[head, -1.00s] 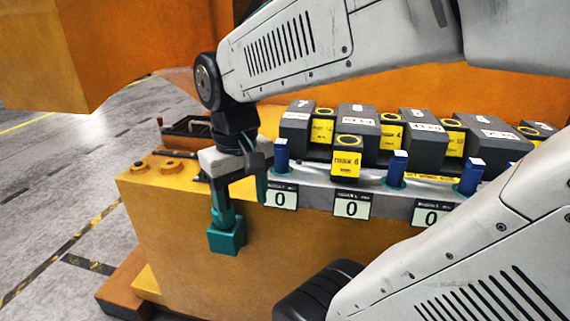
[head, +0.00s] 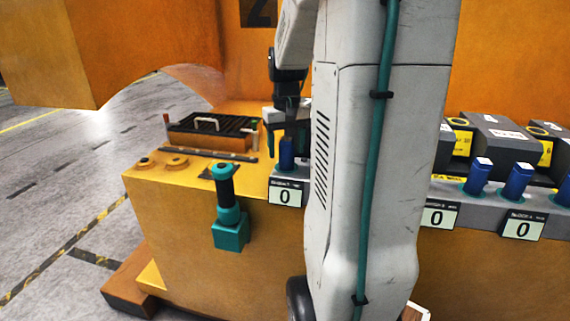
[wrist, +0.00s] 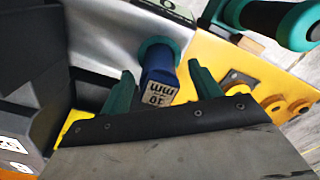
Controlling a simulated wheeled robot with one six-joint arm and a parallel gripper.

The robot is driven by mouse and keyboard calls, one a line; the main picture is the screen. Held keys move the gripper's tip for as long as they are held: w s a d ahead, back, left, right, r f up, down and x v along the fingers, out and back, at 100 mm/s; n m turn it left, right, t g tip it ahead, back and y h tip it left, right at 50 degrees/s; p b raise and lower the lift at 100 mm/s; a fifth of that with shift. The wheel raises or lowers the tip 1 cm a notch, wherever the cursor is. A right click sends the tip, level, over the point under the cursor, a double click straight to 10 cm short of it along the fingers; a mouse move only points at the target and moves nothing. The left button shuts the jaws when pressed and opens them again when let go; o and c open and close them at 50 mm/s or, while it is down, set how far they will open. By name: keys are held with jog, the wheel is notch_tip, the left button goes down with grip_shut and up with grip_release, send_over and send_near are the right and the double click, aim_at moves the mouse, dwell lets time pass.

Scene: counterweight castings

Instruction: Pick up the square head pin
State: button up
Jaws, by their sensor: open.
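A blue pin (wrist: 160,85) with a square, pale-topped head marked "10 mm" stands in a teal collar (wrist: 158,50) in the wrist view. In the head view this pin (head: 287,153) is at the left end of the grey rail, above a "0" display. My gripper (wrist: 160,88) is open, its two teal fingers apart on either side of the pin's head; I cannot tell whether either touches. In the head view my gripper (head: 288,134) is just over the pin, partly hidden by my arm. More blue pins (head: 478,175) stand farther right on the rail.
A teal tool with a black grip (head: 226,185) stands at the block's front left edge, close to the gripper in the wrist view (wrist: 280,18). A black tray (head: 210,132) lies behind. Dark weights (head: 500,135) with yellow labels line the rail's back.

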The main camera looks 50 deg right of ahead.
notch_tip(320, 180, down, 3)
jog(key=shift+f, duration=0.2)
jog(key=shift+c, duration=0.3)
grip_shut()
notch_tip(320, 180, up, 20)
send_over(286, 155)
jog(key=w+d, duration=0.1)
jog(key=d, duration=0.1)
jog(key=shift+a+r, duration=0.1)
jog(key=shift+a, duration=0.1)
